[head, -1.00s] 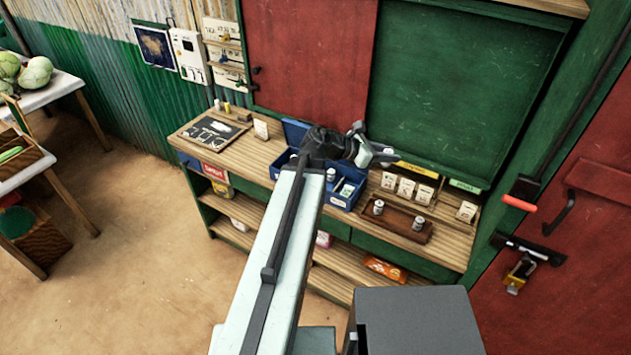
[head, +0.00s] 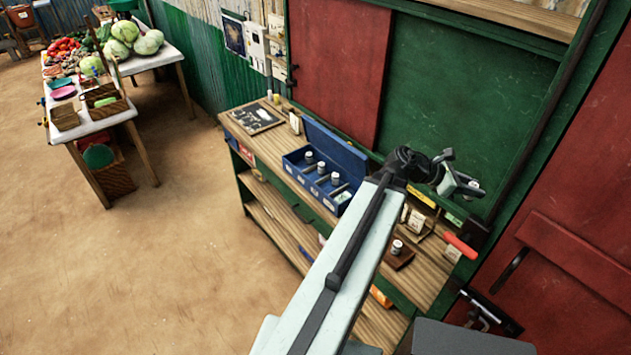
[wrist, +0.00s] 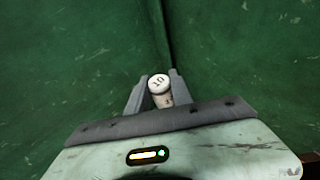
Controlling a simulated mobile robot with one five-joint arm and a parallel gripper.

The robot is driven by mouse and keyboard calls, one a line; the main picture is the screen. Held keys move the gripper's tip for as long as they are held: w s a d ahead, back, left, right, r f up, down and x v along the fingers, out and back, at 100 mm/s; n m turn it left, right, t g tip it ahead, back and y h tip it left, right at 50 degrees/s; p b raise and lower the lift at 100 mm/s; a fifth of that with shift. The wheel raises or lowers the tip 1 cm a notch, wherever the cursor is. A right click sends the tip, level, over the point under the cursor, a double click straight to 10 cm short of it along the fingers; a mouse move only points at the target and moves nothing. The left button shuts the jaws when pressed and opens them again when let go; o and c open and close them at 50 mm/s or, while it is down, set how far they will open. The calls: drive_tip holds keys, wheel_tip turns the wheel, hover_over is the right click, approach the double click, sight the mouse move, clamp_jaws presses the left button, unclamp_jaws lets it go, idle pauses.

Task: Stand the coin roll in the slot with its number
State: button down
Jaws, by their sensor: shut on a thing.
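My gripper (head: 462,186) is held up in front of the green board, above the right part of the counter. It is shut on a pale coin roll, which shows between the jaws in the wrist view (wrist: 160,90). The roll's end faces the wrist camera and seems to read 10. An open blue box (head: 289,169) stands on the counter, left of my gripper and apart from it. It has compartments with several coin rolls (head: 321,168) upright in them. The slot numbers are too small to read.
A brown wooden tray (head: 402,262) with a coin roll (head: 397,247) sits on the counter's right part, partly behind my arm. A small chalkboard (head: 255,117) lies at the left end. Open floor lies left.

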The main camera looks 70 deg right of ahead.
drive_tip(key=w+d+f+n+t+h+b, duration=0.1)
drive_tip(key=w+d+f+n+h+b, duration=0.2)
drive_tip(key=w, duration=0.7)
drive_tip(key=w+d+f+t+b, duration=0.1)
drive_tip(key=w+d+f+b, duration=0.25)
drive_tip(key=w, duration=0.65)
drive_tip(key=w+d+f+n+t+h+b, duration=0.1)
drive_tip(key=w+d+f+n+h+b, duration=0.3)
drive_tip(key=w, duration=0.6)
drive_tip(key=w+a+f+n+t+b, duration=0.1)
drive_tip(key=w+a+f+b, duration=0.15)
drive_tip(key=w, duration=0.65)
drive_tip(key=w+a+f+t+b, duration=0.1)
drive_tip(key=w+f+b, duration=0.2)
drive_tip(key=w, duration=0.6)
drive_tip(key=w+a+f+n+t+b, duration=0.1)
drive_tip(key=w+a+f+t+b, duration=0.1)
drive_tip(key=w, duration=0.7)
drive_tip(key=s+d+f+b, duration=0.1)
drive_tip(key=s+d, duration=0.1)
drive_tip(key=d, duration=1.3)
drive_tip(key=shift+s+f+h+b, duration=0.15)
drive_tip(key=shift+f+h+b, duration=0.2)
drive_tip(key=shift+h, duration=0.05)
